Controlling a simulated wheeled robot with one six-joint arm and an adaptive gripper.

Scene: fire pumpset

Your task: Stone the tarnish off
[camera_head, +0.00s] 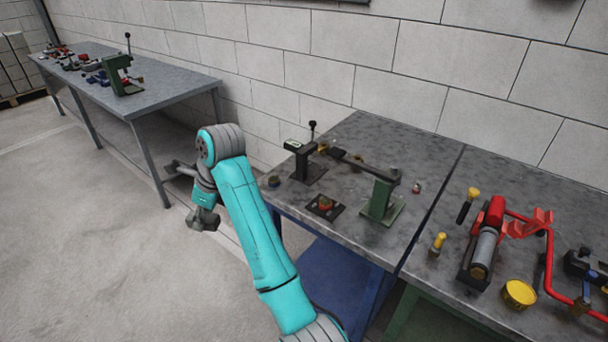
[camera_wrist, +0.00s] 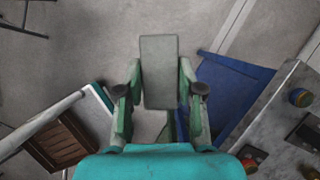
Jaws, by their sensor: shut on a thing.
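In the wrist view my gripper (camera_wrist: 159,98) is shut on a flat grey rectangular stone (camera_wrist: 159,70), with a green finger on each side. The stone points away from the wrist, above the floor. In the head view my gripper (camera_head: 204,217) hangs left of the near workbench, apart from it. On that bench a dark bar (camera_head: 368,165) runs between a black stand (camera_head: 304,163) and a green stand (camera_head: 381,201). Brownish patches show near the bar; I cannot tell whether they are tarnish.
A dark plate with a red-orange piece (camera_head: 325,205) lies at the bench front. A red-and-grey cylinder (camera_head: 486,240), yellow tin (camera_head: 519,294) and red pipe (camera_head: 550,258) occupy the right bench. Another bench (camera_head: 165,88) stands behind left. The floor (camera_head: 90,240) is clear.

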